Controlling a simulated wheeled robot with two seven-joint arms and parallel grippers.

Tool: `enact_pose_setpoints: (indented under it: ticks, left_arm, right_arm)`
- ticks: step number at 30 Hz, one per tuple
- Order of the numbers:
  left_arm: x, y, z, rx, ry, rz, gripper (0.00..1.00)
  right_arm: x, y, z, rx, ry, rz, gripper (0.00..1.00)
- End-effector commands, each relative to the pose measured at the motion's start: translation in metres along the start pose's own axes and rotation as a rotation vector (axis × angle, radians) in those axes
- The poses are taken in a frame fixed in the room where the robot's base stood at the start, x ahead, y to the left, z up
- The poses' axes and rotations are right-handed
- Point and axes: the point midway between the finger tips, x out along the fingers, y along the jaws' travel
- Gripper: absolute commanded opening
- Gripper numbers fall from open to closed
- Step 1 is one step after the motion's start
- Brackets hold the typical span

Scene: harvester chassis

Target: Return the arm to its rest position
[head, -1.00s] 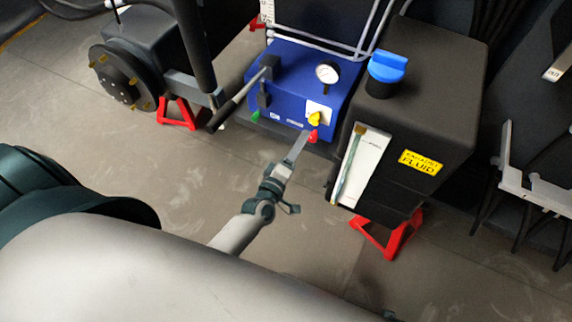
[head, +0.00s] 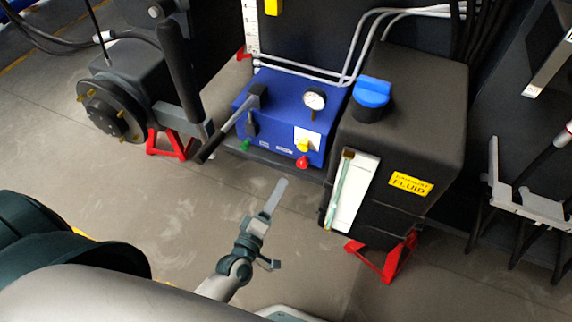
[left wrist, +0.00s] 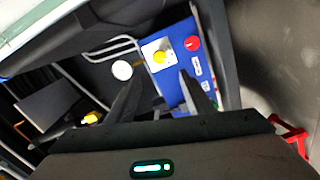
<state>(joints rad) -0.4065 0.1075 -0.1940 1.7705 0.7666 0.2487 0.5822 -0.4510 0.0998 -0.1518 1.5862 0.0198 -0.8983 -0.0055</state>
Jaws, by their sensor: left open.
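My left gripper (head: 272,198) hangs over the bare floor in front of the blue hydraulic unit, apart from it. In the left wrist view my left gripper's two dark fingers (left wrist: 160,95) stand apart with nothing between them, and the blue unit (left wrist: 172,85) lies beyond. The blue unit (head: 268,105) has a lever, a white-faced gauge (head: 314,99), a yellow knob (head: 303,146), a red knob (head: 302,162) and a green knob (head: 244,146). The yellow and red knobs also show in the left wrist view. My right gripper is not in view.
A black fluid tank (head: 425,120) with a blue cap (head: 372,92) stands right of the unit on a red stand (head: 383,262). A wheel hub (head: 110,110) is at the left. A grey bracket (head: 530,203) is at the right. The floor in front is clear.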

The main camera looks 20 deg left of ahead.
Motion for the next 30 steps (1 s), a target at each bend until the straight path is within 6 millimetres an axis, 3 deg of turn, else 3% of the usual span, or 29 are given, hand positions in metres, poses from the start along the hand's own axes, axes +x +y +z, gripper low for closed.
enact_pose_setpoints:
  ticks: [8,14,20,27,30]
  left_arm:
    - [0.000,-0.002,0.002,0.011,-0.006,-0.006,0.48]
    - [-0.006,-0.032,0.023,0.160,-0.090,-0.080,0.48]
    - [-0.037,-0.109,0.065,0.503,-0.314,-0.247,0.48]
    - [-0.117,-0.219,0.097,0.959,-0.690,-0.453,0.48]
    - [-0.151,-0.251,0.099,1.097,-0.827,-0.508,0.48]
  right_arm:
    - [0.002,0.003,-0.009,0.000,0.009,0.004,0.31]
    - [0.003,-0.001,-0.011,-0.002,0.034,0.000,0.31]
    - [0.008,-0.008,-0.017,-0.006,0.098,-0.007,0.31]
    - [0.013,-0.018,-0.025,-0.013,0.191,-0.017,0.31]
    - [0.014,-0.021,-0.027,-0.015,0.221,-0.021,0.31]
